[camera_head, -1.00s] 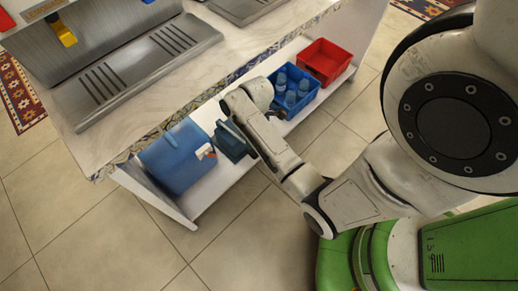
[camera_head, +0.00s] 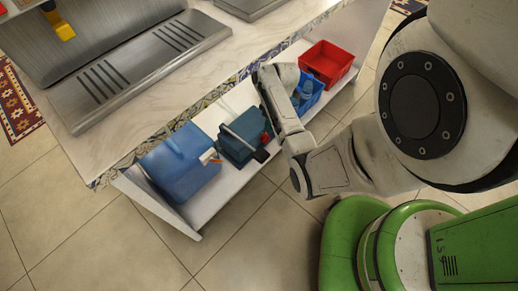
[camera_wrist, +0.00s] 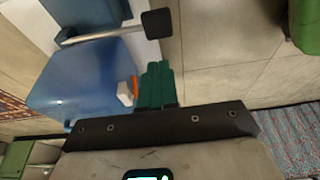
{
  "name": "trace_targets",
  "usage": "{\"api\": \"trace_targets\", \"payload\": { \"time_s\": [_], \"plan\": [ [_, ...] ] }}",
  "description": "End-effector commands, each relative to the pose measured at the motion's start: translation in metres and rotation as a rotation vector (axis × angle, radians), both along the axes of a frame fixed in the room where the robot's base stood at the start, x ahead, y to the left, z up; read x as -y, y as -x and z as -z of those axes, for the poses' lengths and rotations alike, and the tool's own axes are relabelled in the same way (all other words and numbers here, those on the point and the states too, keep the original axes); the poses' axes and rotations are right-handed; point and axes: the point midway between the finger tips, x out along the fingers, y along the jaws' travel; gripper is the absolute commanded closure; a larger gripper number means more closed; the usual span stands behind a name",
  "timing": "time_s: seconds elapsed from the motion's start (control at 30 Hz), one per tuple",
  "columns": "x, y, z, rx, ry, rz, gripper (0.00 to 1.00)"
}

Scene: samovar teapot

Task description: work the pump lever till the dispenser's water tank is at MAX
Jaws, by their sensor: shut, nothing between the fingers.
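The pump (camera_head: 238,150) is a dark blue box on the low white shelf under the counter. Its grey lever (camera_head: 243,140) slants across it and ends in a black grip (camera_head: 262,155). The grey lever and black grip (camera_wrist: 157,23) also show in the wrist view. A larger blue tank (camera_head: 180,165), with a white and orange piece on its side, stands left of the pump; no level mark is readable. My gripper (camera_wrist: 155,66) has dark green ribbed fingers, shut and empty, below the black grip in the wrist picture with a gap between.
A blue crate (camera_head: 312,103) with bottles and a red crate (camera_head: 326,64) stand farther right on the shelf. The counter (camera_head: 85,145) above holds steel drip trays (camera_head: 150,75) and a yellow tap (camera_head: 62,28). The tiled floor in front is clear.

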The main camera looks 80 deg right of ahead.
Motion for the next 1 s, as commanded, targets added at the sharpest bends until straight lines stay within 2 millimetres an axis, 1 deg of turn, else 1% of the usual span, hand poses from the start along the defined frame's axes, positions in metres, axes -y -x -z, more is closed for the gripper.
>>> {"api": "trace_targets", "payload": {
  "time_s": [0.33, 0.47, 0.57, 1.0],
  "plan": [
    [0.001, 0.000, 0.000, 0.001, 0.000, -0.004, 1.00],
    [-0.001, 0.000, 0.008, 0.000, -0.001, -0.003, 1.00],
    [-0.004, -0.002, 0.020, 0.000, -0.002, -0.002, 1.00],
    [-0.024, -0.014, 0.102, -0.002, -0.002, -0.002, 1.00]
  ]
}}
